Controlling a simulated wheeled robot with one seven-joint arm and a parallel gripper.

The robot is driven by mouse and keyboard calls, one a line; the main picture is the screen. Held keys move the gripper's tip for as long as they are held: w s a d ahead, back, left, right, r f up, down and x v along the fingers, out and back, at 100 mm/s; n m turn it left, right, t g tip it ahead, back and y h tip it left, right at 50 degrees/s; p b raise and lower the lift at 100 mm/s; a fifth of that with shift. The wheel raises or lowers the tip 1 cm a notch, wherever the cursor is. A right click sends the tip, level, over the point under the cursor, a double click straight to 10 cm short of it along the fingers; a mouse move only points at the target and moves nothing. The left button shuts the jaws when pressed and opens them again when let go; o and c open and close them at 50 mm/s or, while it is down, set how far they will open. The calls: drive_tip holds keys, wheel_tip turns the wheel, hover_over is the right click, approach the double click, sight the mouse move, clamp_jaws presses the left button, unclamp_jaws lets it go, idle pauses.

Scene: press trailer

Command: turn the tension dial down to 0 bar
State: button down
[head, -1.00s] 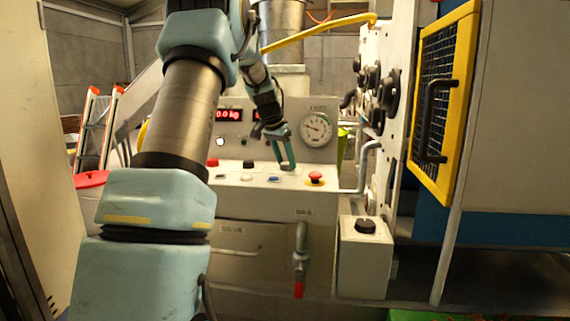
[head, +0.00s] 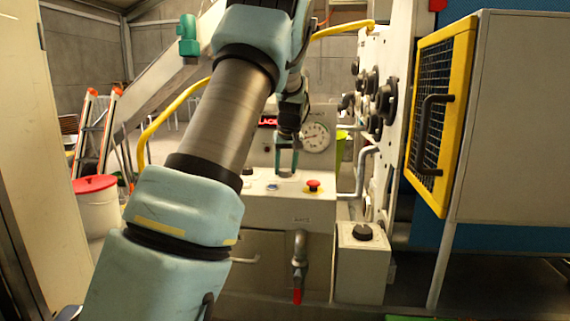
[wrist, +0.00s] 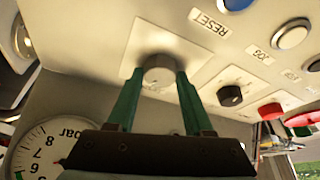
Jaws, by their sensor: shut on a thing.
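In the wrist view a round grey dial (wrist: 159,70) stands on a light square plate on the sloping panel. The two green fingers of my gripper (wrist: 160,78) are on either side of it and shut on it. No label for this dial is readable.
A black knob (wrist: 230,96) sits close to the dial, and a blue button (wrist: 236,3) is near the RESET label. A red mushroom button (head: 313,186) is to the right of my gripper. The yellow-framed mesh door (head: 440,110) stands at the right.

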drive_tip(key=n+y+p, duration=0.1)
drive_tip(key=n, duration=0.1)
drive_tip(key=n+p, duration=0.1)
drive_tip(key=n, duration=0.1)
drive_tip(key=shift+d+n+g+y, duration=0.1)
drive_tip(key=shift+n+g+y, duration=0.3)
drive_tip(key=shift+f, duration=0.1)
drive_tip(key=shift+c, duration=1.5)
unclamp_jaws()
drive_tip(key=b+v, duration=0.2)
drive_tip(key=v, duration=0.9)
